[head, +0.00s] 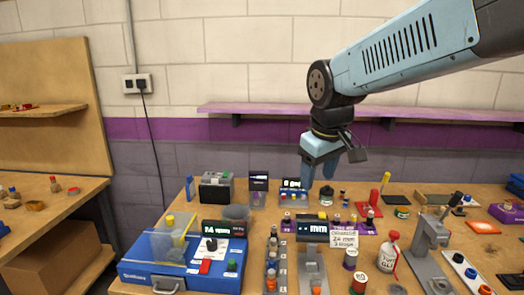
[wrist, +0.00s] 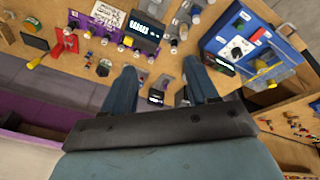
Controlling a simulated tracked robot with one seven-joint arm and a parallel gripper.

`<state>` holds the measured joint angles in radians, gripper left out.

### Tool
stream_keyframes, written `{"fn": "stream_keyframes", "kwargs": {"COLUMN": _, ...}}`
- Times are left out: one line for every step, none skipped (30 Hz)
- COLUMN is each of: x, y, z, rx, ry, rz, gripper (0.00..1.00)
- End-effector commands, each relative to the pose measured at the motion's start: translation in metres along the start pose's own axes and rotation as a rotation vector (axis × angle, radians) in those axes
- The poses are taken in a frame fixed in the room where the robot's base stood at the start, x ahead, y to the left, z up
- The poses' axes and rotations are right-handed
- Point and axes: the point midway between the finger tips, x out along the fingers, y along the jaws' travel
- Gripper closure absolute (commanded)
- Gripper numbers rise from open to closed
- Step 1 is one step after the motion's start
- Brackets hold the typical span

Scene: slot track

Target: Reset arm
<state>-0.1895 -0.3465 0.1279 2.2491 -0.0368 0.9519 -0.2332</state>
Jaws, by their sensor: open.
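My gripper (head: 318,172) hangs from my raised arm, fingers down, above the back part of the wooden workbench (head: 455,245). Its two blue fingers stand apart with nothing between them. It also shows in the wrist view (wrist: 160,88), where the open fingers point toward the bench with displays and small parts beyond them. No part of the gripper visibly touches the bench or its objects.
A blue case (head: 208,272) with a clear cover stands at the bench's left front. A handwritten card (head: 344,237), a white-and-red bottle (head: 388,252) and a grey press (head: 428,235) stand nearby. A purple shelf (head: 270,108) runs along the wall behind my arm.

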Motion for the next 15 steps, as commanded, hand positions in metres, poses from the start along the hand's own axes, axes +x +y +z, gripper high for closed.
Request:
{"fn": "stream_keyframes", "kwargs": {"x": -0.006, "y": 0.007, "z": 0.015, "rx": 0.051, "ry": 0.017, "rz": 0.012, "gripper": 0.42}}
{"fn": "stream_keyframes", "kwargs": {"x": -0.009, "y": 0.01, "z": 0.023, "rx": 0.08, "ry": 0.026, "rz": 0.017, "gripper": 0.42}}
{"fn": "stream_keyframes", "kwargs": {"x": -0.012, "y": 0.015, "z": 0.034, "rx": 0.12, "ry": 0.038, "rz": 0.024, "gripper": 0.42}}
{"fn": "stream_keyframes", "kwargs": {"x": -0.014, "y": 0.018, "z": 0.041, "rx": 0.15, "ry": 0.047, "rz": 0.029, "gripper": 0.42}}
{"fn": "stream_keyframes", "kwargs": {"x": -0.017, "y": 0.02, "z": 0.05, "rx": 0.178, "ry": 0.056, "rz": 0.033, "gripper": 0.42}}
{"fn": "stream_keyframes", "kwargs": {"x": -0.019, "y": 0.024, "z": 0.06, "rx": 0.218, "ry": 0.069, "rz": 0.039, "gripper": 0.42}}
{"fn": "stream_keyframes", "kwargs": {"x": -0.021, "y": 0.026, "z": 0.068, "rx": 0.247, "ry": 0.077, "rz": 0.043, "gripper": 0.42}}
{"fn": "stream_keyframes", "kwargs": {"x": -0.023, "y": 0.028, "z": 0.076, "rx": 0.276, "ry": 0.088, "rz": 0.047, "gripper": 0.42}}
{"fn": "stream_keyframes", "kwargs": {"x": -0.024, "y": 0.03, "z": 0.087, "rx": 0.315, "ry": 0.1, "rz": 0.051, "gripper": 0.42}}
{"fn": "stream_keyframes", "kwargs": {"x": -0.026, "y": 0.031, "z": 0.094, "rx": 0.342, "ry": 0.11, "rz": 0.055, "gripper": 0.42}}
{"fn": "stream_keyframes", "kwargs": {"x": -0.026, "y": 0.032, "z": 0.102, "rx": 0.37, "ry": 0.118, "rz": 0.057, "gripper": 0.42}}
{"fn": "stream_keyframes", "kwargs": {"x": -0.028, "y": 0.034, "z": 0.111, "rx": 0.404, "ry": 0.131, "rz": 0.062, "gripper": 0.42}}
{"fn": "stream_keyframes", "kwargs": {"x": -0.028, "y": 0.034, "z": 0.117, "rx": 0.428, "ry": 0.14, "rz": 0.064, "gripper": 0.42}}
{"fn": "stream_keyframes", "kwargs": {"x": -0.029, "y": 0.035, "z": 0.123, "rx": 0.449, "ry": 0.147, "rz": 0.066, "gripper": 0.42}}
{"fn": "stream_keyframes", "kwargs": {"x": -0.029, "y": 0.035, "z": 0.13, "rx": 0.475, "ry": 0.158, "rz": 0.069, "gripper": 0.42}}
